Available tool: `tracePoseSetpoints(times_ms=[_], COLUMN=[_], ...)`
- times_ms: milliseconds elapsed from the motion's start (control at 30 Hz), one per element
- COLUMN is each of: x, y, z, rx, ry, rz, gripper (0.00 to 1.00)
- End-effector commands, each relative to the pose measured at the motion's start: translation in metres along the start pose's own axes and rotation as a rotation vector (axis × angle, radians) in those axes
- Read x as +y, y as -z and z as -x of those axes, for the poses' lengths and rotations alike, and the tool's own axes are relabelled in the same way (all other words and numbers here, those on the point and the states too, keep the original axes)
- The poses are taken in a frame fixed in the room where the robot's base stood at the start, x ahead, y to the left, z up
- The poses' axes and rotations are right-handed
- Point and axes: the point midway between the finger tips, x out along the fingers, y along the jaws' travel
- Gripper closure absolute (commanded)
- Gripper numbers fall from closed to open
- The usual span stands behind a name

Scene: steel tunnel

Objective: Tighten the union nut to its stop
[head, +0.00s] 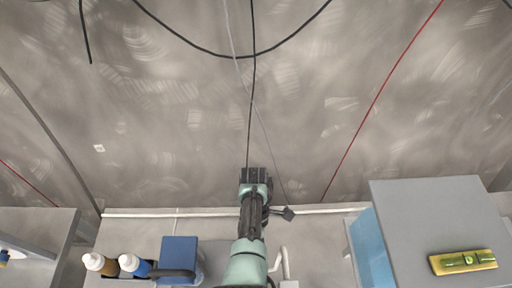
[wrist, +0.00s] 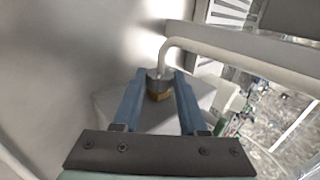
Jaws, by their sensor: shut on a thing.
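In the wrist view, my gripper (wrist: 159,76) has its two blue fingers closed on the union nut (wrist: 158,86), one fingertip on each side. The nut is a small metal collar, grey above and brass-coloured below. A pale pipe (wrist: 215,45) rises from the top of the nut, bends, and runs off to the right. The nut sits over a light grey block-like surface (wrist: 190,112). In the head view my arm rises in the middle, and I cannot make out the nut or the fingertips there.
A blue box (head: 179,252) and two bottles (head: 115,265) stand at left. Dark cables (head: 240,57) hang across the grey wall. A white pipe (head: 160,213) runs along the wall's foot.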

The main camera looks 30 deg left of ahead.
Motion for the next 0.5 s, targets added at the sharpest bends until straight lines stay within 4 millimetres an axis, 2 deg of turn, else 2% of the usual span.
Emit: tracePoseSetpoints(times_ms=[33,500], x=[0.0057,0.0093], y=[0.0,-0.001], z=[-0.0057,-0.0057], rx=[-0.003,-0.007], ry=[0.024,0.206], rz=[0.002,0.001], gripper=[1.0,1.0])
